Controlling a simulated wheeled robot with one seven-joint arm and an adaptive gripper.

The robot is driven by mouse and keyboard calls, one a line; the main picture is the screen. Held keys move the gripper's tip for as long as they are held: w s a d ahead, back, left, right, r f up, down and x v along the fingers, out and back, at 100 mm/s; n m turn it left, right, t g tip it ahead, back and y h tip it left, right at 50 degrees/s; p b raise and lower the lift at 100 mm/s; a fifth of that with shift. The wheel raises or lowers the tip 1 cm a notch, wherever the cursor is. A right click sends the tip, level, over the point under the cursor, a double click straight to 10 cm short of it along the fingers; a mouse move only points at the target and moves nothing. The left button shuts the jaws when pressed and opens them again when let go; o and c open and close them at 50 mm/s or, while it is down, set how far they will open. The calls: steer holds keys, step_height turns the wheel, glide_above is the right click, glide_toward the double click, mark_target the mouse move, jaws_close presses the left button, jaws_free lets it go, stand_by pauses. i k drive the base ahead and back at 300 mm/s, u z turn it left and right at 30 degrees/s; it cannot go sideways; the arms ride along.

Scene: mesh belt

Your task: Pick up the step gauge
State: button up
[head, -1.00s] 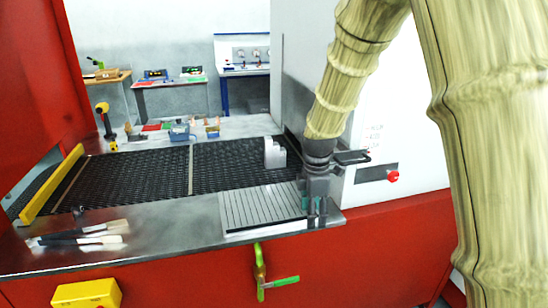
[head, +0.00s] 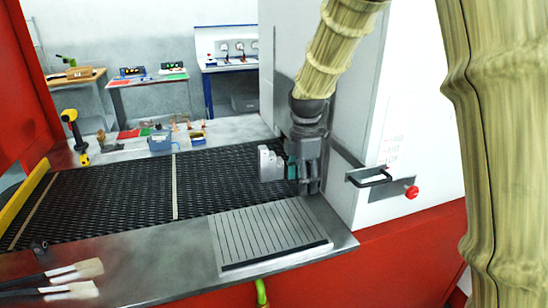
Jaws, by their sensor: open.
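The step gauge, which I take to be the pale grey stepped block (head: 267,164), stands upright at the right end of the black mesh belt (head: 120,195). My gripper (head: 306,187) points down just right of the block, its fingers low near the belt's right end. It is open, with a teal patch showing on the finger side nearest the block. The gripper partly overlaps the block's right side, so I cannot tell whether they touch. Nothing shows held in the fingers.
A grooved metal plate (head: 265,232) lies on the front ledge, close below my gripper. The white machine wall with a black handle (head: 368,176) and red knob (head: 411,191) stands close on the right. Brushes (head: 70,270) lie front left; a yellow drill (head: 72,125) stands behind the belt.

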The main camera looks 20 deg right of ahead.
mark_target(272, 167)
steer(key=i, duration=0.9)
steer(key=u, duration=0.1)
